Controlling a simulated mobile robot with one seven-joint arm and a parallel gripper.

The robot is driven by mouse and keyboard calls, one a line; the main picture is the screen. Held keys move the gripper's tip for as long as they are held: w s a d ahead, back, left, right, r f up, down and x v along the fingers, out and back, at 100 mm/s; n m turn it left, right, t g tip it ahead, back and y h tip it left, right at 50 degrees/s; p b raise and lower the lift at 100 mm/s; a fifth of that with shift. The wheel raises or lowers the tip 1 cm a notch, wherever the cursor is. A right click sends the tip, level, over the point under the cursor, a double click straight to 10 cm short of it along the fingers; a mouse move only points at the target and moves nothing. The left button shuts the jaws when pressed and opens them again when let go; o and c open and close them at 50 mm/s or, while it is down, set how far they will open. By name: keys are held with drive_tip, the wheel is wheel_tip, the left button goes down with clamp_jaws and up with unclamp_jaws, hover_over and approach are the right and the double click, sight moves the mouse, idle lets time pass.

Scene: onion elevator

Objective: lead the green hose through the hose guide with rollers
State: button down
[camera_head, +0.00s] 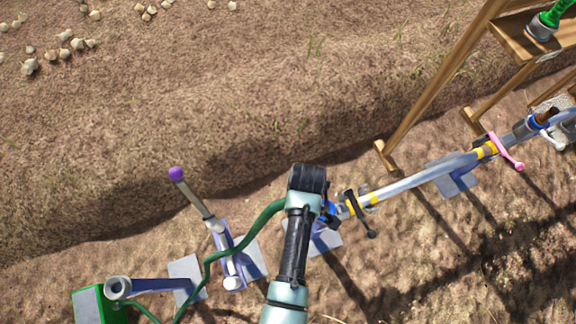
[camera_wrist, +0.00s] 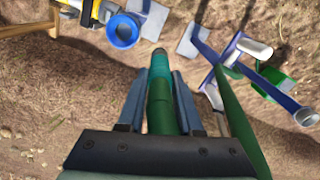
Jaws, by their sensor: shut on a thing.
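My gripper (camera_head: 307,180) is above the ground near the middle of the head view; its fingers are hidden there. In the wrist view its two blue-grey fingers (camera_wrist: 160,85) are shut on the green hose (camera_wrist: 159,108), close to its teal end with a dark tip. The hose (camera_head: 262,216) runs from my gripper down left to a green box (camera_head: 88,305). The lavender hose guide with white rollers (camera_head: 233,271) stands left of my gripper and also shows in the wrist view (camera_wrist: 254,48).
A purple-knobbed lever (camera_head: 188,190) rises by the guide. Right of my gripper, a long grey pipe (camera_head: 415,181) with a blue ring (camera_wrist: 123,30) stretches towards a wooden frame (camera_head: 440,85). Bare soil lies behind.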

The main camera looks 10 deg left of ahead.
drive_tip(key=w+d+b, duration=0.1)
drive_tip(key=w+d, duration=0.3)
drive_tip(key=d, duration=0.2)
drive_tip(key=shift+b, duration=0.35)
drive_tip(key=shift+w, duration=0.1)
